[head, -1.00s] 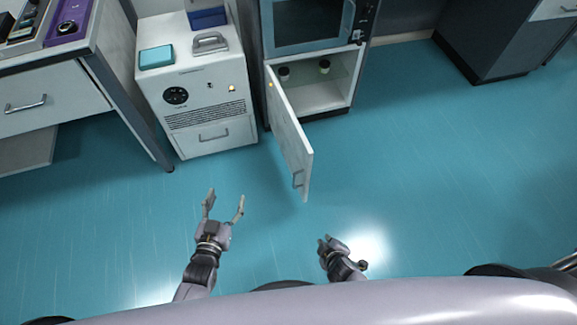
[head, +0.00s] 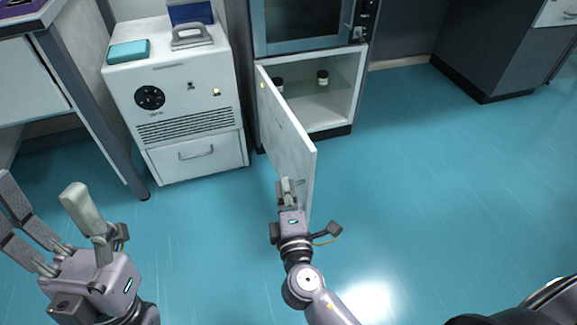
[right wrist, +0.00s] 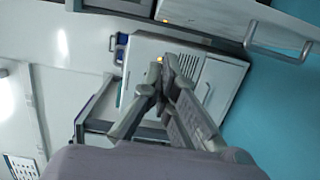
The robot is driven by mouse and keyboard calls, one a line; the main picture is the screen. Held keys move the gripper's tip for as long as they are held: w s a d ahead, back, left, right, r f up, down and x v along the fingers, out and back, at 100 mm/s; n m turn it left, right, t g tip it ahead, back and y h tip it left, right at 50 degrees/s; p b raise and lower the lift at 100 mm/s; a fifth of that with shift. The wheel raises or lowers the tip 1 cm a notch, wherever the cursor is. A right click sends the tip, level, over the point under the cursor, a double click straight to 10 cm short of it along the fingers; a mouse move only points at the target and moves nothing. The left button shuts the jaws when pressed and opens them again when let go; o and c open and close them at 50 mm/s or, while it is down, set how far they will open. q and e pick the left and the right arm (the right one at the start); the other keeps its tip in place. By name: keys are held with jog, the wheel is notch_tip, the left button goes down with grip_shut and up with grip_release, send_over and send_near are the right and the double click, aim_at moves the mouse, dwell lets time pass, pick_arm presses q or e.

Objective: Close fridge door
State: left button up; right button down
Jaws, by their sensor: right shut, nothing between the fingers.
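The white fridge door (head: 286,130) stands open, hinged at the left of the low cabinet (head: 345,85) and swung out toward me. Its outer face is on the left, with a handle near the free edge, partly hidden behind my right gripper. The door and its handle (right wrist: 280,52) also show at the upper right in the right wrist view. My right gripper (head: 287,181) is shut and empty, beside the outer face near the free edge; I cannot tell whether it touches. Its fingertips (right wrist: 163,75) meet in the right wrist view. My left gripper (head: 50,205) is open and empty at lower left.
A white unit (head: 185,110) with a vent and drawer stands left of the fridge, with a teal box (head: 128,51) on top. Small jars (head: 322,77) stand inside the cabinet. The floor (head: 430,190) on the right is clear.

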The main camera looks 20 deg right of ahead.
jog(key=w+d, duration=0.5)
jog(key=w, duration=0.5)
jog(key=shift+w+d+r+b, duration=0.15)
jog(key=shift+b, duration=0.3)
